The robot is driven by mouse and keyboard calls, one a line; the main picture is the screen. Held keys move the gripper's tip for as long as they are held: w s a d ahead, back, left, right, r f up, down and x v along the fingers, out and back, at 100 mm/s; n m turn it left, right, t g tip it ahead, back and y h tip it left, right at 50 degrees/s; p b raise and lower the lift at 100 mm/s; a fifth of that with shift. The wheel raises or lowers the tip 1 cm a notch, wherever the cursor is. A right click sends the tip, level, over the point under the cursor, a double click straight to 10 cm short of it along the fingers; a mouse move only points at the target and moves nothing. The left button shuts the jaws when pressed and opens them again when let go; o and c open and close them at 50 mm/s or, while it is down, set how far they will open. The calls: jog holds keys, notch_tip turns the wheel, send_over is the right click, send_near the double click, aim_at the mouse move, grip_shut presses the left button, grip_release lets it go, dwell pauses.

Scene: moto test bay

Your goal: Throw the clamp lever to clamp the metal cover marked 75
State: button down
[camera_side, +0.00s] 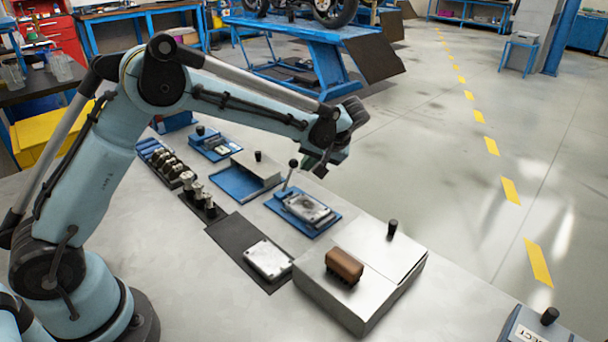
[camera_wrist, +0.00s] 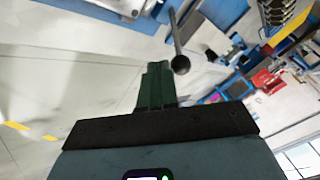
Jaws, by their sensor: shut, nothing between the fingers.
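A metal cover (camera_side: 308,209) lies in a blue fixture (camera_side: 334,218) on the bench; I cannot read a number on it. The clamp lever (camera_side: 289,174) rises from the fixture's back left side, nearly upright with a dark ball knob on top. The lever's ball end also shows in the wrist view (camera_wrist: 180,62), just right of my fingers. My gripper (camera_side: 321,170) is shut and empty, to the right of the knob in the side view and apart from it there. Its closed green fingers (camera_wrist: 156,82) show in the wrist view.
Another metal cover (camera_side: 268,260) lies on a dark mat (camera_side: 229,236). A grey box (camera_side: 345,295) carrying a brown brush-like block (camera_side: 344,265) stands in front. A blue tray with a metal lid (camera_side: 256,165) and a rack of metal parts (camera_side: 166,161) sit behind.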

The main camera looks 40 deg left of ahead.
aim_at(293, 165)
jog(key=shift+s, duration=0.1)
jog(key=shift+s+r+t, duration=0.15)
jog(key=shift+r+t, duration=0.05)
jog(key=shift+t, duration=0.1)
jog(key=shift+s+r+t, duration=0.1)
jog(key=shift+s+t, duration=0.15)
jog(key=shift+t, duration=0.05)
jog(key=s+n+t, duration=0.1)
jog(key=s+t, duration=0.1)
jog(key=s+r+n+t, duration=0.1)
jog(key=s+t, duration=0.1)
jog(key=shift+s+f+n+t, duration=0.2)
jog(key=shift+s+t, duration=0.15)
jog(key=shift+s, duration=0.5)
jog(key=shift+s+f+n+t, duration=0.1)
jog(key=shift+s+n+t, duration=0.2)
jog(key=shift+s, duration=0.55)
